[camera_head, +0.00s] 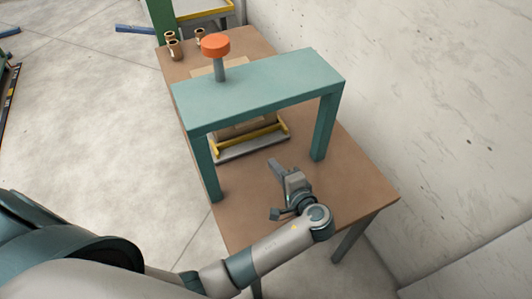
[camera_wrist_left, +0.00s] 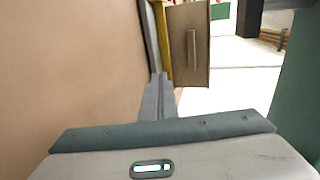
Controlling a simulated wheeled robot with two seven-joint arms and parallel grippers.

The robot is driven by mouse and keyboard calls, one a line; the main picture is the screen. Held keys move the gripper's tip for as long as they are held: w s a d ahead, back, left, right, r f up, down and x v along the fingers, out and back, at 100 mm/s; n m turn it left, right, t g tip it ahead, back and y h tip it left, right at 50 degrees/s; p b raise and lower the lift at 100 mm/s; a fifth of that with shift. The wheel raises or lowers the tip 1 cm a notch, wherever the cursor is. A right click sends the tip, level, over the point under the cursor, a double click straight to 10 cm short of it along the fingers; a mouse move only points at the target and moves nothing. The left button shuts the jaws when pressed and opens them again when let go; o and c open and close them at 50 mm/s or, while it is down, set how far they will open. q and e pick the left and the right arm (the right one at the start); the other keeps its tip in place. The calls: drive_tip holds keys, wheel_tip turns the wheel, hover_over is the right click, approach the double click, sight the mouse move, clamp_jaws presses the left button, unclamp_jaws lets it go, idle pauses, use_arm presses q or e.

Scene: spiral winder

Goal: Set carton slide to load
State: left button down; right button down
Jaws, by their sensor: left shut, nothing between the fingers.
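The carton slide (camera_head: 250,148) is a pale tray on the table, under a teal frame. A yellow bar (camera_head: 252,138) runs along its near edge. A brown carton (camera_head: 238,128) sits on it, mostly hidden by the frame's top beam. In the left wrist view the yellow bar (camera_wrist_left: 163,45) and the carton (camera_wrist_left: 190,45) show just beyond the fingers. My left gripper (camera_head: 274,164) is shut and empty, low over the table on the near side of the slide, a little right of its middle. It points toward the bar; whether it touches the bar I cannot tell.
The teal frame (camera_head: 262,85) stands over the slide, with a leg on each side and an orange knob (camera_head: 215,45) on top. The near part of the brown table (camera_head: 352,190) is bare.

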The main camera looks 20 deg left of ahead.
sight(253, 137)
use_arm(q)
drive_tip(key=p+x, duration=0.1)
drive_tip(key=x, duration=0.3)
drive_tip(key=p+x, duration=0.1)
drive_tip(key=x, duration=0.3)
drive_tip(key=r+p+x, duration=0.1)
drive_tip(key=p+x, duration=0.1)
drive_tip(key=x, duration=0.3)
drive_tip(key=shift+w+a, duration=0.1)
drive_tip(key=shift+a, duration=0.15)
drive_tip(key=shift+w+a, duration=0.1)
drive_tip(key=shift+a, duration=0.05)
drive_tip(key=shift+a, duration=0.1)
